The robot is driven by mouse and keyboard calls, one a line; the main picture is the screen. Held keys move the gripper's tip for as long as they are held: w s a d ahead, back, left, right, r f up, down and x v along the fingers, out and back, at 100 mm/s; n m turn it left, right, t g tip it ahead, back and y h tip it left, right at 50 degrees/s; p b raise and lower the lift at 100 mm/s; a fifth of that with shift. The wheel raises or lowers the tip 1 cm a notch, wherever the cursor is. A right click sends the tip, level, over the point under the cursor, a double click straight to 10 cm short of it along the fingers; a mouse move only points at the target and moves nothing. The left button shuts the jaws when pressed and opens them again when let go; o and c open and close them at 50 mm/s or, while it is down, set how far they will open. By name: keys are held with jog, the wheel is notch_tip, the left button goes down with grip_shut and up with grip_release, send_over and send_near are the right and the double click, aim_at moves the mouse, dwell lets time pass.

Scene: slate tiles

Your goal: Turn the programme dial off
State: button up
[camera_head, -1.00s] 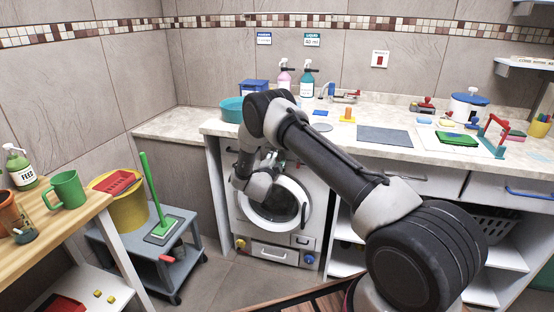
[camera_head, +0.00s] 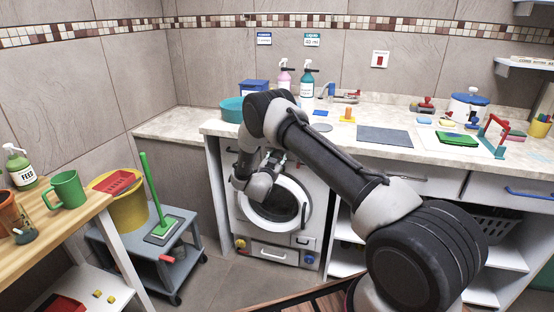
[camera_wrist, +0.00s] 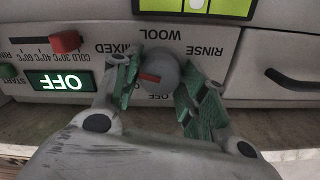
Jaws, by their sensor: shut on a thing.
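The programme dial (camera_wrist: 163,72) is a grey round knob with a red mark, on the front panel of the white washing machine (camera_head: 312,190). The wrist view shows the panel upside down. The red mark lies sideways, pointing left toward MIXED; WOOL is above, RINSE right, and OFF below the dial. My gripper (camera_wrist: 160,88) is shut on the dial, one green-padded finger on each side. A lit green tile (camera_wrist: 58,82) reading OFF is at left, under a red slider (camera_wrist: 66,41) on a temperature scale. In the head view my arm hides the dial.
The worktop (camera_head: 390,150) above the machine holds a teal basin (camera_head: 232,110) and bottles. A grey trolley (camera_head: 150,255) with a yellow bucket (camera_head: 127,210) stands to the left. In the wrist view, a drawer handle (camera_wrist: 291,80) is at right.

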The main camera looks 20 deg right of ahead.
jog(key=n, duration=0.5)
jog(key=shift+f+n, duration=0.1)
jog(key=shift+n, duration=0.2)
jog(key=n, duration=1)
jog(key=shift+n, duration=0.4)
jog(key=shift+s+n, duration=0.1)
jog(key=shift+n, duration=2.2)
jog(key=o, duration=1.1)
jog(key=shift+c, duration=0.2)
jog(key=v, duration=1.2)
